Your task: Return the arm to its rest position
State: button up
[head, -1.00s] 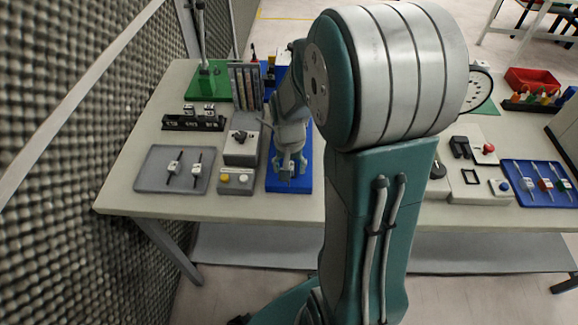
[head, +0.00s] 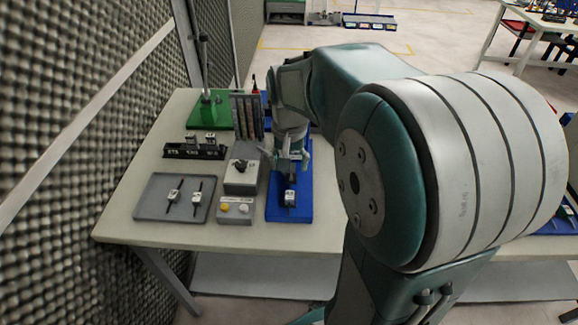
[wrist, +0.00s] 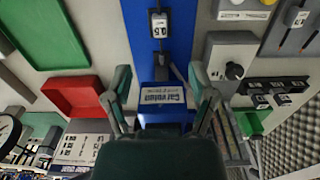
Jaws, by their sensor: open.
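My gripper (head: 287,160) is open and empty above the blue mat (head: 301,212) on the table. Its two spread fingers show in the wrist view (wrist: 160,84). A small black-and-white block (head: 290,198) lies on the mat in front of the gripper, clear of the fingers. In the wrist view the block (wrist: 158,22) bears a label that seems to read 0.5, with a thin dark lead. My arm's large grey-and-teal joint hides the right part of the table in the head view.
A grey tray (head: 150,206) with two probes, a knob box (head: 241,178), a two-button box (head: 235,210) and a black label rack (head: 194,152) stand left of the mat. A blue labelled bin (wrist: 165,116) and a red tray (wrist: 72,96) show near the fingers. A foam wall (head: 60,150) borders the left.

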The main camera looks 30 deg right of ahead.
jog(key=shift+r, duration=0.1)
jog(key=s+a+r+n+t, duration=0.5)
jog(key=s+a, duration=0.5)
jog(key=s, duration=0.2)
jog(key=shift+s+a+r+n+t, duration=0.3)
jog(key=shift+s+a+r+n, duration=0.1)
jog(key=shift+r+n, duration=0.45)
